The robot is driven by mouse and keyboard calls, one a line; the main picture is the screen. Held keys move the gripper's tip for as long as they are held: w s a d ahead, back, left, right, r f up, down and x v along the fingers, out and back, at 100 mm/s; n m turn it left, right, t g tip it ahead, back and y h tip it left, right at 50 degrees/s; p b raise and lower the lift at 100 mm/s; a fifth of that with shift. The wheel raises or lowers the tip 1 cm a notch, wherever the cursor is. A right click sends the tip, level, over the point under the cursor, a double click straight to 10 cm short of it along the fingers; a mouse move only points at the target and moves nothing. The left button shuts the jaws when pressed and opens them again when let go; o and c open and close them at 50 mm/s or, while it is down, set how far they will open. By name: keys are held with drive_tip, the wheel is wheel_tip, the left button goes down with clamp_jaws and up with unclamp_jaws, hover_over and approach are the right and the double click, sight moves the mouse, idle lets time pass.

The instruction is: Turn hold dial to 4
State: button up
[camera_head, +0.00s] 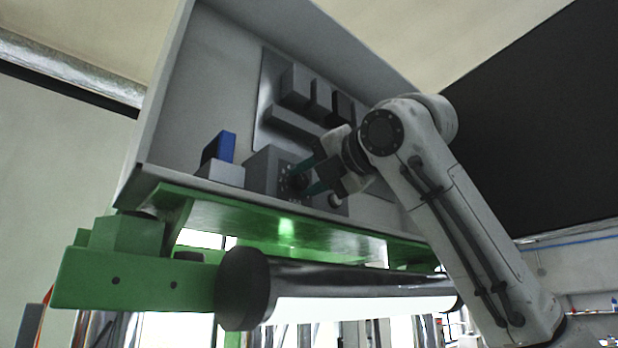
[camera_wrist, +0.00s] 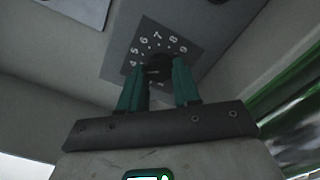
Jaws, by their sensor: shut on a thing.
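The hold dial (camera_head: 297,181) is a dark round knob on the front of a grey box on the machine panel. In the wrist view the dial (camera_wrist: 158,62) sits in the middle of a dark plate (camera_wrist: 192,50) with white numerals, of which 4 to 9 can be read around its upper side. My gripper (camera_head: 306,178) reaches in from the right, and its two teal fingers are on either side of the dial. In the wrist view my gripper (camera_wrist: 160,70) is shut on the knob. The dial's pointer mark is too dark to read.
A blue block (camera_head: 219,148) on a light base is left of the dial box. Dark grey blocks (camera_head: 318,97) stand on a plate above it. A small round knob (camera_head: 335,200) is close by at the right. A green frame (camera_head: 270,215) runs below the panel.

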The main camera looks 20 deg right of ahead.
drive_tip(key=shift+f, duration=0.2)
drive_tip(key=o, duration=1.1)
drive_tip(key=shift+r, duration=0.1)
drive_tip(key=shift+s, duration=0.1)
drive_tip(key=b+v, duration=0.4)
drive_tip(key=v, duration=0.6)
drive_tip(key=shift+s+d+r, duration=0.1)
drive_tip(key=shift+s, duration=0.2)
